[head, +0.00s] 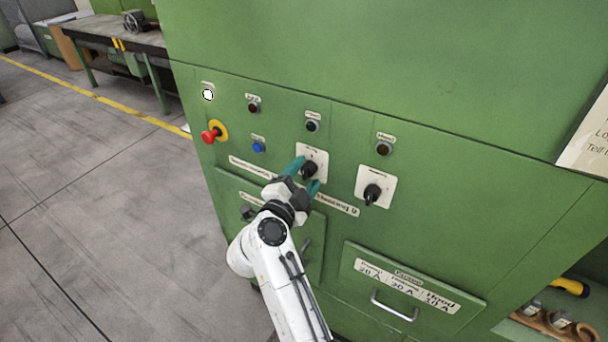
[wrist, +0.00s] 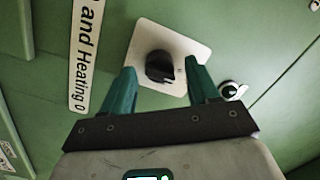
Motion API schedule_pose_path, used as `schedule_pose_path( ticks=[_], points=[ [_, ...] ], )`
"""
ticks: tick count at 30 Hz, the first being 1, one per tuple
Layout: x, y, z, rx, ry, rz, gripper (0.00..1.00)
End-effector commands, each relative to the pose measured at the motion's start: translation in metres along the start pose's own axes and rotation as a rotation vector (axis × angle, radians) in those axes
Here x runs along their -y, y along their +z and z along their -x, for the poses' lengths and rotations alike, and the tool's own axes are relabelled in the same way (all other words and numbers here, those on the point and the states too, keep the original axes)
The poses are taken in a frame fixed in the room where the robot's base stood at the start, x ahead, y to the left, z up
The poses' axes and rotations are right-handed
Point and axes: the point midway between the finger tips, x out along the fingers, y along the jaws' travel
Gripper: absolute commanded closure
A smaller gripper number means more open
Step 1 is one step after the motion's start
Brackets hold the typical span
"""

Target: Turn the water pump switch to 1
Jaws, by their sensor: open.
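A black rotary switch knob (head: 309,170) sits on a white square plate (head: 314,155) on the green panel. It also shows in the wrist view as a dark knob (wrist: 160,66) on its white plate (wrist: 186,48). I cannot read which switch is labelled water pump. My gripper (head: 306,176) is open, with one teal finger on each side of this knob in the head view. In the wrist view the fingers (wrist: 160,84) stand apart near the plate's lower edge, with the knob between and slightly beyond their tips. Contact with the knob cannot be told.
A second black rotary switch (head: 373,193) on a white plate is to the right. A red stop button (head: 210,135), a blue button (head: 258,147) and dark round indicators are nearby. A drawer handle (head: 394,306) juts out below. Open floor (head: 110,210) lies left.

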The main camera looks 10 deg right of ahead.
Motion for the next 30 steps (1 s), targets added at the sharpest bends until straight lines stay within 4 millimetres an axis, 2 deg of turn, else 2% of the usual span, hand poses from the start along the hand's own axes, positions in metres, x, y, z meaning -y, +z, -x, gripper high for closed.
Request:
schedule_pose_path(
  ticks=[8,25,30],
  points=[
    [-0.0004,0.0002,-0.0012,0.000,0.000,0.001,0.40],
    [-0.0009,0.0004,-0.0009,0.001,0.000,0.002,0.95],
    [-0.0014,0.0006,-0.0008,0.000,0.000,-0.006,0.95]
  ],
)
